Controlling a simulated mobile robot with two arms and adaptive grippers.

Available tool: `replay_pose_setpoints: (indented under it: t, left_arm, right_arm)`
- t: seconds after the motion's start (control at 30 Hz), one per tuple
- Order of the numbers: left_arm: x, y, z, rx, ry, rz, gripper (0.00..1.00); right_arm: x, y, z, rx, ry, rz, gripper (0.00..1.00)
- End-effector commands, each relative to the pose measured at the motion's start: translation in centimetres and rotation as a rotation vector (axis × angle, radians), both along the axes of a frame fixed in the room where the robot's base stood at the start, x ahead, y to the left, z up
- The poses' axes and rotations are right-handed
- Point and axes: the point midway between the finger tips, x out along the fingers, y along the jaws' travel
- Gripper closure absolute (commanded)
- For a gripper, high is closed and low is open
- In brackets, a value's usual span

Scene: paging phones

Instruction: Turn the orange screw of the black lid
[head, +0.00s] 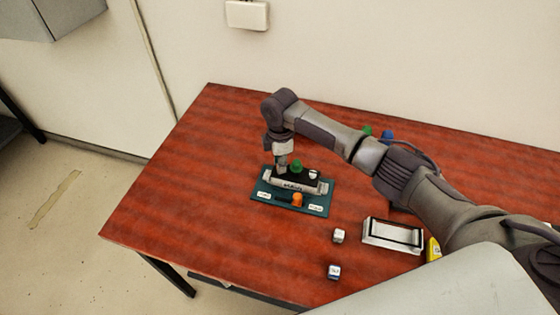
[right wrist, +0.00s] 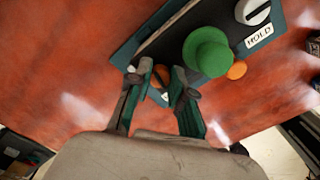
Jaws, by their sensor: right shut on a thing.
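A device with a black lid (head: 311,184) stands on a teal base plate (head: 262,194) on the table. The lid (right wrist: 168,41) carries a green knob (head: 296,166), also large in the right wrist view (right wrist: 207,52), and a white knob (head: 314,174). My right gripper (head: 282,168) points down at the lid's left end. In the right wrist view its fingers (right wrist: 163,82) are closed on a small orange part, the orange screw (right wrist: 161,74), mostly hidden between them. Another orange piece (head: 297,199) sits at the plate's front edge. My left gripper is not in view.
Two small light cubes (head: 338,236) (head: 333,272) lie in front right of the plate. A silver frame-like tray (head: 370,238) and a yellow object (head: 433,249) are further right. Green and blue items (head: 387,135) stand behind my right arm. The table's left side is clear.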

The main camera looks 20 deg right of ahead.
Motion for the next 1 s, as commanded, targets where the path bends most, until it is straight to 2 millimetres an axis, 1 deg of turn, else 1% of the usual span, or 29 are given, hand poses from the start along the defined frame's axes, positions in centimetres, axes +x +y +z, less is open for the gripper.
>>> replay_pose_setpoints:
  t: [0.2,0.4,0.97,1.0]
  left_arm:
    - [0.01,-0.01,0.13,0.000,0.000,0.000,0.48]
    - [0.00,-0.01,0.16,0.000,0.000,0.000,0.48]
    - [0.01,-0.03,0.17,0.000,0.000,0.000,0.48]
    - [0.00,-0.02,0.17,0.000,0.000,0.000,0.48]
  right_arm:
    - [0.02,0.01,0.03,0.000,-0.001,0.128,1.00]
    - [0.02,0.01,0.02,0.000,-0.001,0.197,1.00]
    - [0.02,0.02,0.01,0.000,-0.001,0.226,1.00]
    - [0.02,0.02,0.01,0.000,-0.001,0.225,0.76]
